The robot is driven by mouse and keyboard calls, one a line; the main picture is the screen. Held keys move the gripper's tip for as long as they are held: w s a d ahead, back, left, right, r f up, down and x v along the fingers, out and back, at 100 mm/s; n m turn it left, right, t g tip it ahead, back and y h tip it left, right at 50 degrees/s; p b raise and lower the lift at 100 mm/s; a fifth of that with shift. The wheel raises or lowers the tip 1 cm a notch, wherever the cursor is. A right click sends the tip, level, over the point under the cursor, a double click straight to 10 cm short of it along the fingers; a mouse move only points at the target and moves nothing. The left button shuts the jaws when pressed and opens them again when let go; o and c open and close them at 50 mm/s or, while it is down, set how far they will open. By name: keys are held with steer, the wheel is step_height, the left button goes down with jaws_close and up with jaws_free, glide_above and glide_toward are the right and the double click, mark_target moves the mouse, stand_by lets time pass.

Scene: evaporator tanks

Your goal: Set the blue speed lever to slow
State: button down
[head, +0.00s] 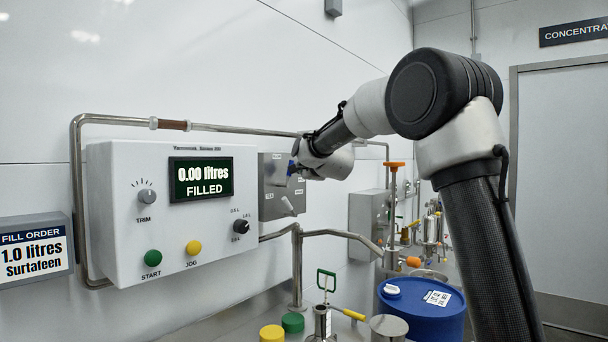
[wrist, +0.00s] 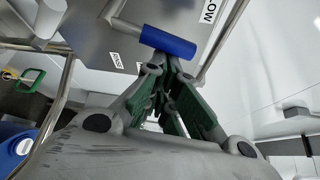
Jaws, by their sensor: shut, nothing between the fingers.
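The blue speed lever (wrist: 168,41) is a blue cylindrical grip on a metal stem. It stands out from a grey metal panel (wrist: 100,40), which in the head view (head: 267,207) is to the right of the white control box. In the wrist view a label ending in "OW" (wrist: 208,11) is up and right of the grip, and a smaller label (wrist: 117,61) is down and left. My gripper (wrist: 170,62) is shut and empty, its tips right at the near side of the blue grip; I cannot tell whether they touch. In the head view my gripper (head: 296,167) hides most of the lever.
A white control box (head: 130,240) with a "0.00 litres FILLED" display (head: 201,180) is left of the panel. A pale lever (head: 288,205) is lower on the panel. Steel pipes (head: 298,265) run close by. A blue drum (head: 425,312) stands below right.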

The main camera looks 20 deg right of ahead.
steer(key=shift+s+a+r+n+t, duration=0.4)
steer(key=shift+a+n, duration=0.15)
steer(key=shift+n, duration=0.15)
steer(key=shift+a, duration=0.1)
stand_by(0.4)
